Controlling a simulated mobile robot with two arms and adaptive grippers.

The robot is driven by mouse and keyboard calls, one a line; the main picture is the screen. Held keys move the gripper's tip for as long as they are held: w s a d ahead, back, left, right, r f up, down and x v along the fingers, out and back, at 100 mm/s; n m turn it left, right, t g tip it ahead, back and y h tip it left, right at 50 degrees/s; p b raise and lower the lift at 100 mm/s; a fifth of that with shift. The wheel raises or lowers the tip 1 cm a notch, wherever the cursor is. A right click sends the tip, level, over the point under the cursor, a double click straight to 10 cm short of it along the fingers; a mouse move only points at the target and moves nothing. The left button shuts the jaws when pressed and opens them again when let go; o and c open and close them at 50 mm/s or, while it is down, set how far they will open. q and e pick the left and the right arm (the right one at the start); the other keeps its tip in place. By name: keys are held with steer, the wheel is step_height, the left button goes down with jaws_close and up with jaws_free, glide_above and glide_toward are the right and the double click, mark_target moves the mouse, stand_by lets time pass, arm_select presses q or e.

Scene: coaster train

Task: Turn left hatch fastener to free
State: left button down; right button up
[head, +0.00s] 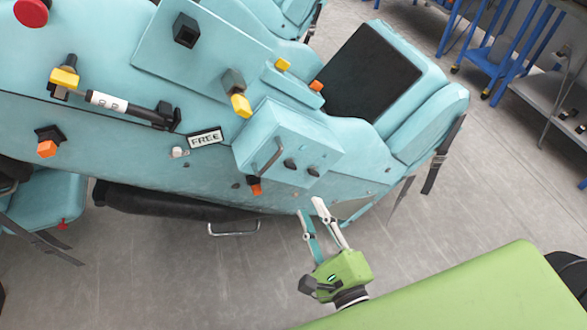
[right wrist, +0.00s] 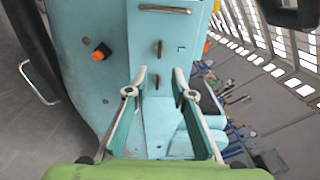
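The light-blue hatch box (head: 290,135) sits on the side of the coaster car. Its front face carries a curved handle (head: 268,155) and two small dark fasteners. The left fastener (head: 290,164) is nearer the handle; it also shows in the right wrist view (right wrist: 159,48), upright in that picture. The right fastener (head: 313,172) is beyond it, and in the right wrist view (right wrist: 157,80) it lies between my fingers. My right gripper (head: 309,207) is open and empty, apart from the hatch, below its right part in the head view. My left gripper is not in view.
A FREE label (head: 205,138) is left of the hatch. Orange knobs (head: 256,189) and a black-and-white lever (head: 120,103) stick out of the car. A metal step loop (head: 234,229) hangs below. Blue racks (head: 490,55) stand far right; floor between is clear.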

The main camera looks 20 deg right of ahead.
mark_target(293, 169)
steer(key=w+p, duration=0.1)
steer(key=w, duration=0.3)
steer(key=w+p, duration=0.1)
steer(key=w, duration=0.3)
steer(key=w+p, duration=0.1)
steer(key=w, duration=0.3)
steer(key=shift+w+a, duration=0.25)
steer(key=shift+w, duration=0.15)
jaws_close()
